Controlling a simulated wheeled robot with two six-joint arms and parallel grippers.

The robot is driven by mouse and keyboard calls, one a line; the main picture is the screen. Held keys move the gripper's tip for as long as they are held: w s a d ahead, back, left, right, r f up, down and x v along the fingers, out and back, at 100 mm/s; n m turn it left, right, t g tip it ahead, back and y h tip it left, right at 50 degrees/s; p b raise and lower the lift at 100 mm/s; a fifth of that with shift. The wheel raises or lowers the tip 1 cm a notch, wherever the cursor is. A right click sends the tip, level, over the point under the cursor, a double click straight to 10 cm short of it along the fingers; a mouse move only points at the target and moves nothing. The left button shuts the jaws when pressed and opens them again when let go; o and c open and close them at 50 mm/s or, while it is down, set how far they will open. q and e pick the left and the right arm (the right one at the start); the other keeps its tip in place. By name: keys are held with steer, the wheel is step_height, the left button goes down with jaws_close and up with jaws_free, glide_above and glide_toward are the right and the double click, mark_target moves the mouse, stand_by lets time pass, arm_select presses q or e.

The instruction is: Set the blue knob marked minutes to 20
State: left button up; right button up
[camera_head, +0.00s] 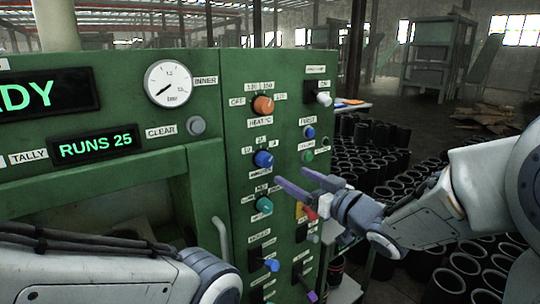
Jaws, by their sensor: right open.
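The blue knob (263,159) sits on the green front panel (222,167), with small number labels around its top and a label below it that is too small to read surely. The exact setting of its pointer cannot be read. My right gripper (292,177) is open and empty, just right of and below the knob. Its two purple fingers point left toward the panel, apart from the knob as far as I can tell. My left arm (110,265) crosses the lower left; its gripper is not visible.
An orange knob (263,105) sits above and a teal knob (264,205) below. A round gauge (168,83) and a RUNS 25 display (95,146) are on the left. A bent handle (222,240) stands out below. Many black sleeves (392,137) fill the right side.

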mark_target(268, 162)
steer(key=p+x, duration=0.2)
steer(key=x, duration=0.7)
steer(key=shift+a+r+p, duration=0.1)
steer(key=shift+p, duration=0.25)
steer(key=shift+w+a, duration=0.3)
steer(key=shift+w, duration=0.15)
jaws_close()
